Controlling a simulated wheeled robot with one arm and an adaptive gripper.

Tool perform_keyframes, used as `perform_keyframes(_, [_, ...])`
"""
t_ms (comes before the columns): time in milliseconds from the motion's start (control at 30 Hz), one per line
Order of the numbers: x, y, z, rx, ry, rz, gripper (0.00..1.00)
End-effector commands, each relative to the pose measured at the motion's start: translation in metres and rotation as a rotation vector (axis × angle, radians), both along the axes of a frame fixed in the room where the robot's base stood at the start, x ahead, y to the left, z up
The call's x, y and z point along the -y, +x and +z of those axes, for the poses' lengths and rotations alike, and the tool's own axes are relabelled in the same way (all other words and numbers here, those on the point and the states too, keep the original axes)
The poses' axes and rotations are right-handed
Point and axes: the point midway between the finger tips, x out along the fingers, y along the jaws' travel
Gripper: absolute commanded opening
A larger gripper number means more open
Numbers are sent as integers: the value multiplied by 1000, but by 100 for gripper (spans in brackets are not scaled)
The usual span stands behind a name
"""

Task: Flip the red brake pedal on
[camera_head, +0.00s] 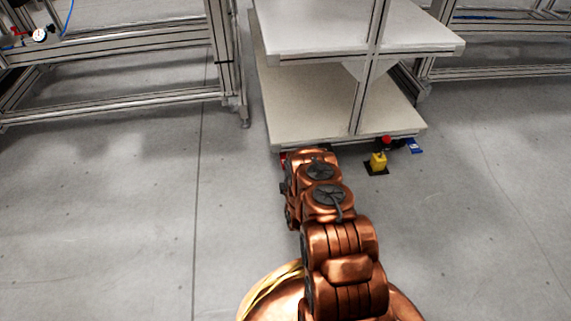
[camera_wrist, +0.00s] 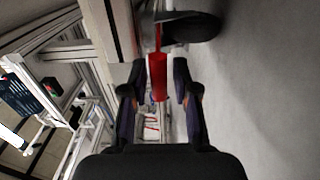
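The red brake pedal (camera_wrist: 158,82) shows in the wrist view as a narrow red lever below a black caster wheel (camera_wrist: 190,27). My gripper (camera_wrist: 160,72) is open, with one dark finger on each side of the pedal. A gap shows between each finger and the pedal. I cannot tell how far the pedal is from the fingertips in depth. In the head view a small red part (camera_head: 283,157) shows at the cart's front left corner, beside the end of my copper arm. My arm hides most of the caster and my gripper there.
The white shelf cart (camera_head: 300,105) stands above the caster. A yellow box with a red button (camera_head: 377,162) is on the floor at its front right, beside a blue part (camera_head: 413,146). Metal frames (camera_head: 130,50) stand at the left and back right. The foreground floor is clear.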

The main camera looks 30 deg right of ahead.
Motion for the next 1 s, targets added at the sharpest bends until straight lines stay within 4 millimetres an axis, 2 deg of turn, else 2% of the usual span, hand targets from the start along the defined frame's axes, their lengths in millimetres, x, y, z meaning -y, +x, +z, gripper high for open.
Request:
perform_keyframes(100, [7,18,-1,7,-2,0,29])
perform_keyframes(233, [13,31,0,6,-1,1,29])
perform_keyframes(567, [14,37,2,3,0,2,29])
perform_keyframes(833, [14,37,1,2,0,2,1])
perform_keyframes(1000, [14,37,1,3,0,2,0])
